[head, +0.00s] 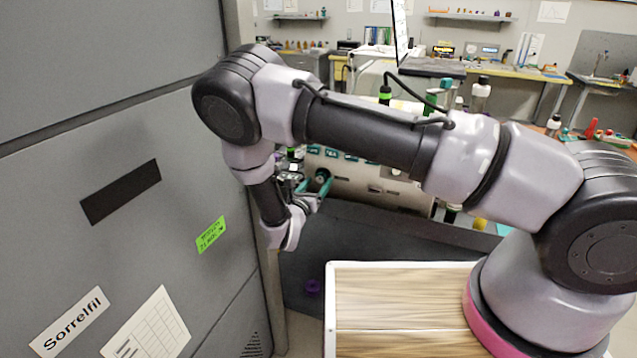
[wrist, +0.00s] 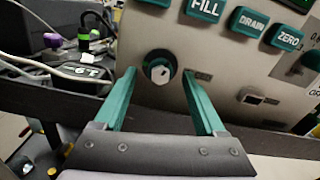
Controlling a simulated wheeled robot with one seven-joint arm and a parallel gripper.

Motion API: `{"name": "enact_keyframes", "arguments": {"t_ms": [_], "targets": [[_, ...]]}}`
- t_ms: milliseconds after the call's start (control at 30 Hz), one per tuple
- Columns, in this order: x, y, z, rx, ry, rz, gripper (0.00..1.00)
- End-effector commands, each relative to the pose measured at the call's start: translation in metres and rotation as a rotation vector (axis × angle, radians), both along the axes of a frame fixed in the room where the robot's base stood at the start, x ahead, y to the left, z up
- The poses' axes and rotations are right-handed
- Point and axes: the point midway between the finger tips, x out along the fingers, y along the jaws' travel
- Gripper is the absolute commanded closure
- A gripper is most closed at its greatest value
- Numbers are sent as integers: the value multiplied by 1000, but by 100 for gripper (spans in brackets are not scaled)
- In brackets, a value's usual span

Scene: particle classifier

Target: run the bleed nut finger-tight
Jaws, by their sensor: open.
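In the wrist view the nut shows between the fingertips, with a gap on each side. I cannot tell how far the tips are from the panel. In the head view my gripper (head: 312,188) is in front of the panel (head: 385,186), and the fingers partly cover the fitting area. The nut's thread is hidden.
Teal DRAIN (wrist: 249,22) and ZERO (wrist: 287,39) labels are right of FILL. A small square socket (wrist: 251,96) is lower right. Cables (wrist: 65,70) lie at left. A tall grey cabinet (head: 120,120) stands close left of my arm.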

Motion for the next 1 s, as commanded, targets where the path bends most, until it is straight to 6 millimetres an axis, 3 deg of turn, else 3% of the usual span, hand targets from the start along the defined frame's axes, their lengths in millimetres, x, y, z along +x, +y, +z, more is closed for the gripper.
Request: {"name": "enact_keyframes", "arguments": {"t_ms": [167,433,600,633,1000], "targets": [[11,-4,0,-1,0,1,27],[12,-4,0,0,0,1,27],[11,-4,0,0,0,0,92],[11,-4,0,0,0,0,100],[11,-4,0,48,-17,1,100]]}}
